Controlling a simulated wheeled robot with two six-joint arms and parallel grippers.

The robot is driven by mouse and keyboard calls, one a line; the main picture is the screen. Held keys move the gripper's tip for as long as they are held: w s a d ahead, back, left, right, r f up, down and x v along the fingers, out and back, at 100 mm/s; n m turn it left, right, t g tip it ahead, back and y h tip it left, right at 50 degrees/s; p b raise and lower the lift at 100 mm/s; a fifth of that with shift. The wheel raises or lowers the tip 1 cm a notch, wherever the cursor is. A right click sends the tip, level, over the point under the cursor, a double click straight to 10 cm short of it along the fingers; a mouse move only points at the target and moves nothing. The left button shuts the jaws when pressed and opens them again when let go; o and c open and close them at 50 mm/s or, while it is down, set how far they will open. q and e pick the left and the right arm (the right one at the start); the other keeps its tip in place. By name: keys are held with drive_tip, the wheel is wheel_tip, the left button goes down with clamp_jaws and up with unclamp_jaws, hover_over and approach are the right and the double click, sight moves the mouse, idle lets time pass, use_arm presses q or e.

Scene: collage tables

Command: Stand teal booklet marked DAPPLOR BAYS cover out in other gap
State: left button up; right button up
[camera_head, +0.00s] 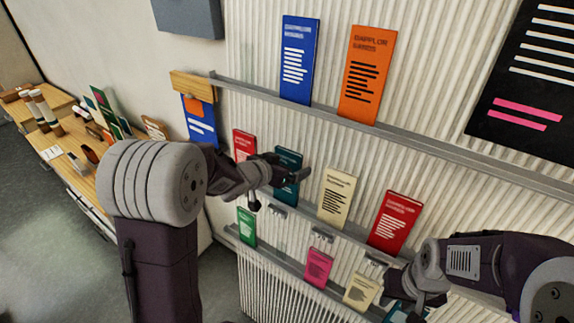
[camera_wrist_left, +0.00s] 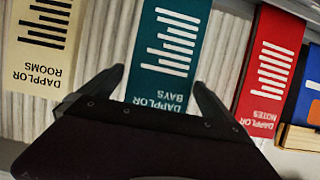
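The teal booklet marked DAPPLOR BAYS (camera_wrist_left: 172,50) stands cover out on the middle rail, between a red DAPPLOR NOTES booklet (camera_wrist_left: 268,70) and a cream DAPPLOR ROOMS booklet (camera_wrist_left: 42,40). It also shows in the head view (camera_head: 287,162), partly behind my left gripper (camera_head: 298,177). In the left wrist view my left gripper (camera_wrist_left: 158,78) has its fingers apart, one at each side of the teal booklet's upper end. A narrow gap shows at the left finger; I cannot tell whether the right one touches. My right gripper (camera_head: 418,300) is low at the right, its fingers unclear.
The upper rail (camera_head: 440,142) holds a blue booklet (camera_head: 299,60) and an orange booklet (camera_head: 367,75). A red booklet (camera_head: 395,221) stands right of the cream one. The lower rail holds green (camera_head: 246,226), pink (camera_head: 318,267) and pale yellow (camera_head: 360,292) booklets. A black poster (camera_head: 525,90) hangs at right.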

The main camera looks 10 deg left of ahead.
use_arm(q)
drive_tip(key=v, duration=0.9)
drive_tip(key=shift+p, duration=0.3)
drive_tip(key=shift+s, duration=0.1)
